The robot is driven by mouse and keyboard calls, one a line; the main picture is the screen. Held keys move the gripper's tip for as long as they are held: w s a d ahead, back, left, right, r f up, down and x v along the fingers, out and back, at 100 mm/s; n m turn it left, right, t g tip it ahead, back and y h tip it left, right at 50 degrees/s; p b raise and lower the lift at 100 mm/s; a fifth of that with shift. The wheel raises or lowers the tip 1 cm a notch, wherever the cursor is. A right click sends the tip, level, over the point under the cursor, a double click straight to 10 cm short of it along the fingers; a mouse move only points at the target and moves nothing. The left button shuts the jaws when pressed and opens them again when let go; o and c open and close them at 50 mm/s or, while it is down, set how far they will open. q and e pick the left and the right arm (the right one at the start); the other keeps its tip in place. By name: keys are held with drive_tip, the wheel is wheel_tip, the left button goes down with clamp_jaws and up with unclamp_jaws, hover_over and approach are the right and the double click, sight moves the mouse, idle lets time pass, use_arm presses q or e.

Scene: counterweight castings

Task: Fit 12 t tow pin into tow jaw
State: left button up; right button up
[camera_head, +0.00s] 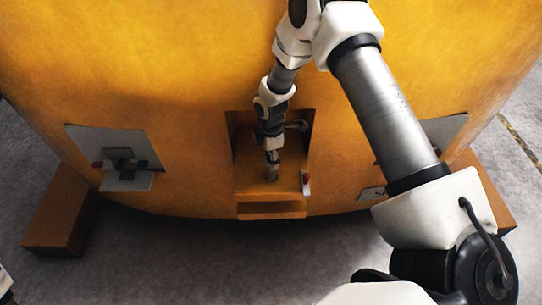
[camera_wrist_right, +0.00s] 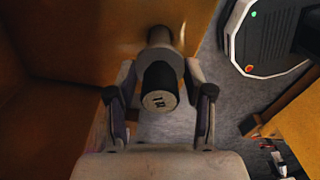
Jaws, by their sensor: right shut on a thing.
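The tow jaw (camera_head: 270,208) is an orange recess with a ledge and a lower plate, in the middle of the big yellow casting. My right gripper (camera_head: 272,160) reaches down into this recess in the head view. In the right wrist view, my right gripper (camera_wrist_right: 160,98) is shut on the tow pin (camera_wrist_right: 161,88), with a finger on each side.
The yellow casting (camera_head: 180,60) fills the back. A grey bracket (camera_head: 125,180) sits left of the jaw and a small red-and-white piece (camera_head: 306,182) at its right edge. A brown block (camera_head: 60,215) stands at the left. Grey floor in front is clear.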

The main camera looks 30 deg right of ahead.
wheel_tip(320, 180, down, 8)
drive_tip(key=b, duration=0.5)
drive_tip(key=shift+r, duration=0.2)
idle(1.9)
drive_tip(key=o, duration=1.4)
drive_tip(key=shift+o, duration=0.4)
drive_tip(key=shift+r, duration=0.1)
wheel_tip(320, 180, up, 12)
drive_tip(key=shift+s, duration=0.1)
